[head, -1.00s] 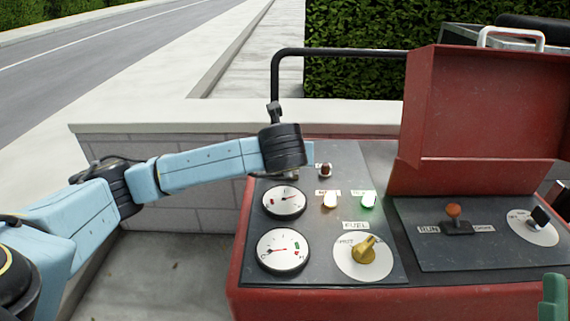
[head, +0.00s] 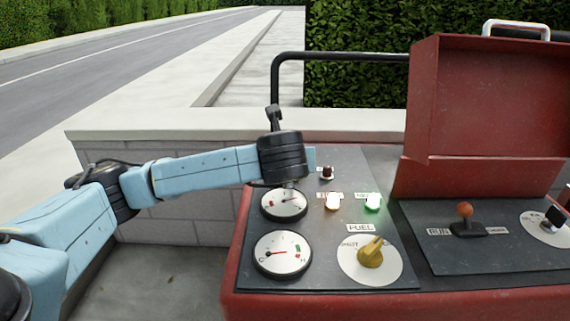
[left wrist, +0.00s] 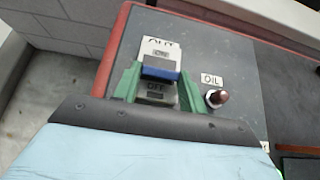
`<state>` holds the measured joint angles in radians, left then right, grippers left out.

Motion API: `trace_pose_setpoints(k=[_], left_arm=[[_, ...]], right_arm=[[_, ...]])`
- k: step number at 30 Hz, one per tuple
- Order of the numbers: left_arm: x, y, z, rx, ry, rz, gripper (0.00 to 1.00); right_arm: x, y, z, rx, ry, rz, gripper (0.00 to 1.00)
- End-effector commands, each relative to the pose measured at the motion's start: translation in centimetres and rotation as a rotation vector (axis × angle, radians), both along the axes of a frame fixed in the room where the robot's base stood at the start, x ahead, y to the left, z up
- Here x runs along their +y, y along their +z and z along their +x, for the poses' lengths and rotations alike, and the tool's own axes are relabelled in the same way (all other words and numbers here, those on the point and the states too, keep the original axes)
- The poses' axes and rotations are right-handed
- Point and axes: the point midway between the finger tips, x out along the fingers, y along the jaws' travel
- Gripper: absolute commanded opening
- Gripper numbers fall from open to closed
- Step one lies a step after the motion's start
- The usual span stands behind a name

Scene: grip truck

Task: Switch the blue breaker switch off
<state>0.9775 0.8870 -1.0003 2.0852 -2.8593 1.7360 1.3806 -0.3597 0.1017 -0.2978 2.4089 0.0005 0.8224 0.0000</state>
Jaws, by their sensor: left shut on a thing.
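The blue breaker switch (left wrist: 160,72) shows in the left wrist view on a grey plate at the panel's upper left. Its blue handle lies between the ON label (left wrist: 162,52) and the OFF label (left wrist: 155,87). My left gripper (left wrist: 159,74) has a green finger on each side of the switch and is shut on it. In the head view my left wrist hides the switch and the fingers. My right gripper is out of view.
A brown OIL knob (left wrist: 218,98) sits just right of the fingers. The red-framed panel also has two gauges (head: 283,254), two lit lamps (head: 332,202) and a yellow FUEL knob (head: 370,252). A raised red box (head: 466,110) stands to the right.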

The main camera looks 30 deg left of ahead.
Motion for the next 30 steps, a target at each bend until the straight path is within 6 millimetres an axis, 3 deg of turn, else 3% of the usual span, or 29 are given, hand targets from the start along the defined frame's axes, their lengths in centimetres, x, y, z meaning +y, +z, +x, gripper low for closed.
trace_pose_setpoints(k=[14, 15, 19, 30], left_arm=[[0.18, 0.27, 0.07, -0.009, 0.005, 0.003, 0.19], [0.18, 0.26, 0.06, -0.009, 0.005, 0.003, 0.46], [0.13, 0.18, 0.04, -0.007, 0.003, 0.002, 0.62], [-0.19, 0.35, -0.29, -0.004, 0.000, 0.001, 0.64]], right_arm=[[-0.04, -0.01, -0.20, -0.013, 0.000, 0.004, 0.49], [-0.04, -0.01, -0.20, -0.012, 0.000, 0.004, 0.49], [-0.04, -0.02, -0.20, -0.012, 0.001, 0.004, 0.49], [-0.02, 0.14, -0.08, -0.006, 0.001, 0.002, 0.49]])
